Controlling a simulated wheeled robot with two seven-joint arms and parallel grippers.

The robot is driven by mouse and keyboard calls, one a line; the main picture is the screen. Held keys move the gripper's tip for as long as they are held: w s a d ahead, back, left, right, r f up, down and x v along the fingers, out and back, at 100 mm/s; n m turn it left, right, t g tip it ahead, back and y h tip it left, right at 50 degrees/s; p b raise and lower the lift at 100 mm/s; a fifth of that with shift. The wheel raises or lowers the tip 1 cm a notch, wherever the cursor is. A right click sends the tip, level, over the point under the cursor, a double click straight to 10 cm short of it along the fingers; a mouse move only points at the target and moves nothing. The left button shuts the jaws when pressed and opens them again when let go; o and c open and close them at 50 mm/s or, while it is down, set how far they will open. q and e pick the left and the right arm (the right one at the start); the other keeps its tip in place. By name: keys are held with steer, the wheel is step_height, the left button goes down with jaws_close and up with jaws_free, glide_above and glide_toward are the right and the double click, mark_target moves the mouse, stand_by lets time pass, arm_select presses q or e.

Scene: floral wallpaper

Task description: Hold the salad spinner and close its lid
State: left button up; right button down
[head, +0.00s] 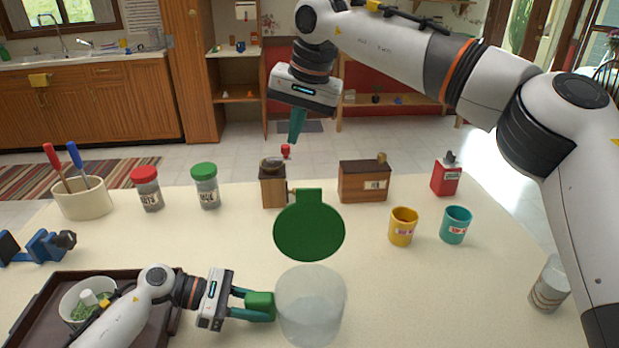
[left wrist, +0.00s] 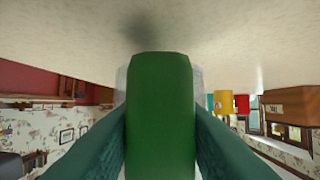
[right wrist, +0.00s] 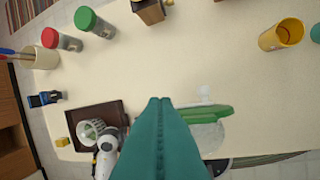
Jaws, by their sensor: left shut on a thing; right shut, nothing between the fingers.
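The salad spinner is a clear bowl (head: 311,306) on the table with a round green lid (head: 309,229). The lid stands open, raised behind the bowl, with its tab at the top. My left gripper (head: 268,306) is shut on the spinner's green handle (head: 257,304) at the bowl's left side; the handle fills the left wrist view (left wrist: 160,115). My right gripper (head: 295,138) is shut and empty, high above and behind the lid, fingers pointing down. In the right wrist view the lid (right wrist: 212,114) and bowl (right wrist: 208,137) appear partly behind the teal fingers (right wrist: 160,102).
A dark tray (head: 36,290) with a white bowl of greens lies at front left. Jars with red (head: 145,175) and green (head: 203,171) caps, a coffee grinder (head: 273,190) and a wooden box (head: 364,184) stand behind. Yellow (head: 403,228) and teal (head: 456,226) cups are right.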

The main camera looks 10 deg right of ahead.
step_height(320, 180, down, 9)
steer(key=s+d+n+h, duration=0.2)
steer(key=shift+s+d+h, duration=0.15)
steer(key=shift+s+h, duration=0.15)
steer(key=shift+s, duration=0.05)
stand_by(0.4)
steer(key=shift+s+t, duration=0.15)
steer(key=shift+t, duration=0.15)
